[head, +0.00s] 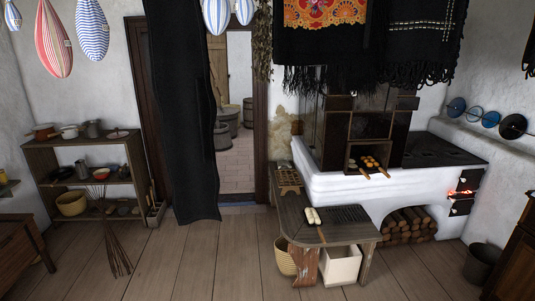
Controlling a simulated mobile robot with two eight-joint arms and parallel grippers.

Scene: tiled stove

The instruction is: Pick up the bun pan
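Several round orange-brown buns (370,163) sit close together in the open niche of the tiled stove. Two short light handle-like pieces (384,173) stick out at the niche's front edge. The pan under the buns is too small and dark to make out. A brown tray with rows of round hollows (289,179) lies on the far end of the wooden bench. I cannot tell for certain which of these is the bun pan. Neither of my grippers shows in the head view.
The bench (292,212) stands before the white stove base (340,186), with two pale rolls (314,215) and a dark grate (347,214) on it. A basket (285,257) and white box (340,266) sit below. Dark fringed cloths (330,60) hang above the niche. The plank floor (195,262) is mostly clear.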

